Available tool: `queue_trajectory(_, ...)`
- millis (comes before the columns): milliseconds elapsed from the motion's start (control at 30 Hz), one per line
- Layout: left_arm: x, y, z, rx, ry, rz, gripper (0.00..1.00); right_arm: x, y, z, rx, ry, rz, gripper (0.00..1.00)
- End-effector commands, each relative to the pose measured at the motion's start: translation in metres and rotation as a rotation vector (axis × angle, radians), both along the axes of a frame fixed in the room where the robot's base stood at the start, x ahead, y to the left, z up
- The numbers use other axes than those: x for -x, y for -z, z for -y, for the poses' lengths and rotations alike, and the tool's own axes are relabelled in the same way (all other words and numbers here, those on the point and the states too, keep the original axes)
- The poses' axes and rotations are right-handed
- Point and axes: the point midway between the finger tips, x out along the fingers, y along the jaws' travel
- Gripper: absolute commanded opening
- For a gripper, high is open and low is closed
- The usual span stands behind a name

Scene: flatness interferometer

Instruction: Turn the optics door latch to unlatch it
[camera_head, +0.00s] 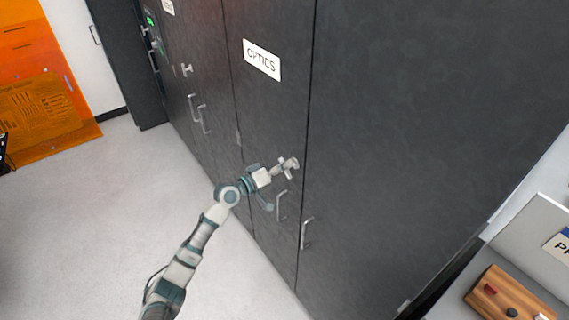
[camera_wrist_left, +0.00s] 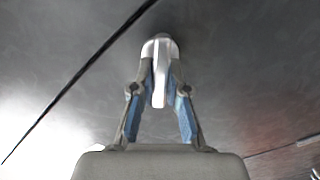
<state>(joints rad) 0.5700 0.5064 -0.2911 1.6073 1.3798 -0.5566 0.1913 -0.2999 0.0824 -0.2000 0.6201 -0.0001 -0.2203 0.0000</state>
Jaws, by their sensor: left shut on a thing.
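The optics door (camera_head: 272,115) is a dark cabinet panel with a white label reading OPTICS (camera_head: 262,60). My left gripper (camera_head: 288,167) is at the right side of this door, above a vertical bar handle (camera_head: 282,205). In the left wrist view the silver latch (camera_wrist_left: 160,75) has a round base on the dark door and a narrow lever pointing down in the picture. The blue-padded fingers of my left gripper (camera_wrist_left: 166,100) are on either side of the lever, shut on it. In the head view the gripper mostly hides the latch. My right gripper is not in view.
Another bar handle (camera_head: 305,233) is on the dark panel to the right. More cabinet doors with handles (camera_head: 199,115) run off to the left. A wooden block with buttons (camera_head: 510,300) is at the lower right. The grey floor (camera_head: 80,210) at left is clear.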

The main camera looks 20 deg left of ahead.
Motion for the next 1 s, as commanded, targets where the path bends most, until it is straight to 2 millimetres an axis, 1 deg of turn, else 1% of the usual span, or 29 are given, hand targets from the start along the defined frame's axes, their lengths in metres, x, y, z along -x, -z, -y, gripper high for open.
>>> queue_trajectory(33, 0.0, 0.003, 0.0, 0.032, 0.001, -0.037, 0.0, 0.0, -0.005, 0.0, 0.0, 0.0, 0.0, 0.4)
queue_trajectory(500, -0.001, 0.007, -0.001, 0.361, 0.0, -0.296, 0.0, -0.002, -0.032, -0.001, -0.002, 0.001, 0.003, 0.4)
queue_trajectory(800, 0.0, 0.01, -0.001, 0.491, 0.0, -0.398, 0.0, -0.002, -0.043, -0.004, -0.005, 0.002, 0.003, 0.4)
queue_trajectory(1000, -0.001, 0.011, -0.001, 0.532, -0.001, -0.431, 0.0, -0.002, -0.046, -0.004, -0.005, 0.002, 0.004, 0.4)
